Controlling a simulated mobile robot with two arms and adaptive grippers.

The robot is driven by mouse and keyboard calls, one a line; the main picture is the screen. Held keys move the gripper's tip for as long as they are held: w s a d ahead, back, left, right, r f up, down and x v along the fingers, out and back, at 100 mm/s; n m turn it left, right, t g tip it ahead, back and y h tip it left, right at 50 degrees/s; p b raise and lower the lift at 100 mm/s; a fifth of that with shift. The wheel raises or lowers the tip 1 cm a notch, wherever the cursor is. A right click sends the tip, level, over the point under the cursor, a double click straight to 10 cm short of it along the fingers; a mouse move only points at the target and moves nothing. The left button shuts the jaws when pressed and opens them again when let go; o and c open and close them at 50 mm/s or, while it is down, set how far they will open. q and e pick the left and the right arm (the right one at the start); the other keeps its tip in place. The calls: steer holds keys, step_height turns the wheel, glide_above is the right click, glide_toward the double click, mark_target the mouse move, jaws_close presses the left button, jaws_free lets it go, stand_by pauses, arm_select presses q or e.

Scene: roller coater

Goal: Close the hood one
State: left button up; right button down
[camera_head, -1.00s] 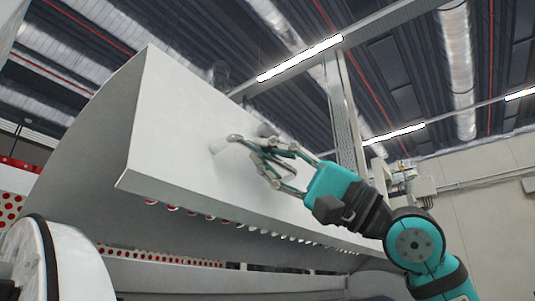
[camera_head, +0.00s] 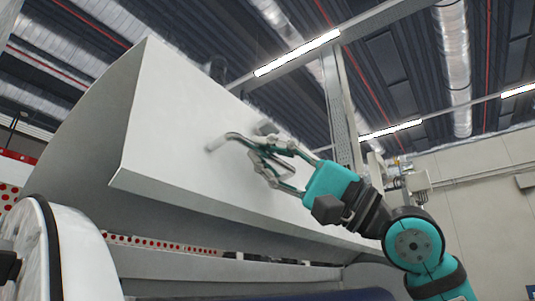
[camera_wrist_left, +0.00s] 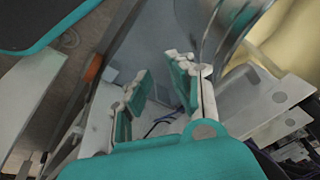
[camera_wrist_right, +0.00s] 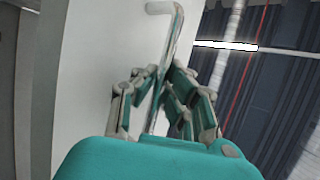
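The hood (camera_head: 190,140) is a large raised white panel with a curved side, filling the left and middle of the head view. A bent metal handle (camera_head: 232,136) stands out from its front face; it also shows in the right wrist view (camera_wrist_right: 176,28). My right gripper (camera_head: 255,152) is at the handle, with a finger on either side of the bar. The fingers look spread around the bar; firm contact is not clear. My left gripper (camera_wrist_left: 160,80) shows only in its wrist view, open and empty beside metal machine parts.
A white wheel-like part (camera_head: 75,250) stands at lower left. A red-dotted strip (camera_head: 165,245) and a dark blue surface (camera_head: 320,295) lie below the hood. A grey upright post (camera_head: 342,110) rises behind it. The ceiling carries lights and ducts.

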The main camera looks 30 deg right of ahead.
steer(key=c, duration=1.6)
jaws_free()
steer(key=shift+a, duration=0.1)
steer(key=shift+c, duration=0.2)
steer(key=v, duration=1.2)
